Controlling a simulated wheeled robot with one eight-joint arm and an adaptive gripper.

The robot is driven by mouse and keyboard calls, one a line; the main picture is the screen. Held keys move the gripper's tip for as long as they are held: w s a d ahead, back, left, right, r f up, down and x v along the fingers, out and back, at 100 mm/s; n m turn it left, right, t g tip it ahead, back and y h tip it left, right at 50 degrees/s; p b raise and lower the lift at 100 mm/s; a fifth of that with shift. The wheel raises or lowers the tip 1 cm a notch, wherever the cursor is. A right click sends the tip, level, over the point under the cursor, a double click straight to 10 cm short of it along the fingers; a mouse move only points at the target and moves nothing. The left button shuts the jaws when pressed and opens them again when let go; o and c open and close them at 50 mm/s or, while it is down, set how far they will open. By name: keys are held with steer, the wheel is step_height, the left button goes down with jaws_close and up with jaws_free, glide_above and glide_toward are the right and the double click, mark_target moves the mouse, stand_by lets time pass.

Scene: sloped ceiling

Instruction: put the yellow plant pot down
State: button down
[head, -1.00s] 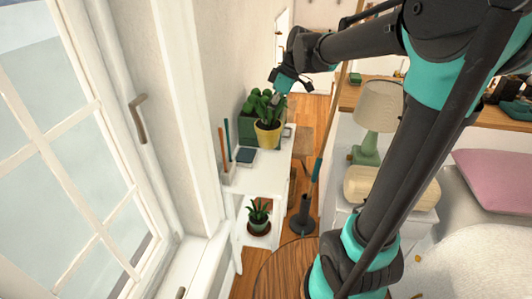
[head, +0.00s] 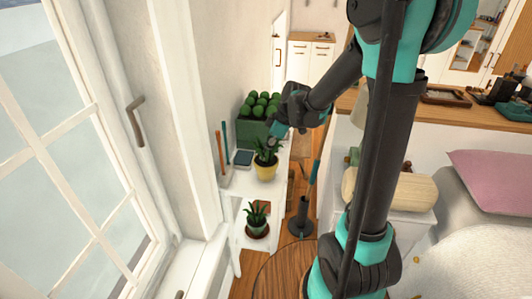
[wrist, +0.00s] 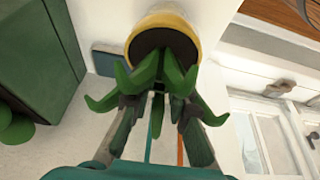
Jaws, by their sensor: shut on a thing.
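The yellow plant pot (head: 265,172), with a spiky green plant in it, is over the near part of the white shelf's top (head: 238,183). In the wrist view the yellow pot (wrist: 196,32) is at the top, with dark soil and leaves facing the camera. My gripper (head: 270,146) is at the plant above the pot's rim. In the wrist view its fingers (wrist: 160,108) are shut on the plant's leaves. The pot looks roughly upright in the head view. I cannot tell whether its base touches the shelf.
A green planter (head: 252,128) with round plants stands behind on the shelf. A dark flat item (head: 242,158) and a holder with upright sticks (head: 224,177) are at left. Another potted plant (head: 257,218) is on a lower level. A bed and a lamp stand right.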

steer(key=shift+f, duration=0.3)
steer(key=c, duration=1.4)
jaws_free()
steer(key=shift+c, duration=0.2)
steer(key=w+v, duration=0.1)
steer(key=v, duration=1)
steer(key=s+d+f+m+t+h, duration=0.1)
steer(key=s+d+f+m+h, duration=0.1)
steer(key=s+d+f+m, duration=0.4)
steer(key=s+d+f+m+t+h, duration=0.2)
steer(key=s+d+f+m, duration=0.5)
steer(key=s, duration=0.5)
steer(key=m, duration=0.2)
steer(key=shift+d+f+m+h, duration=0.2)
steer(key=shift+f+m+h, duration=0.1)
steer(key=shift+f+m, duration=0.1)
steer(key=shift+r, duration=0.1)
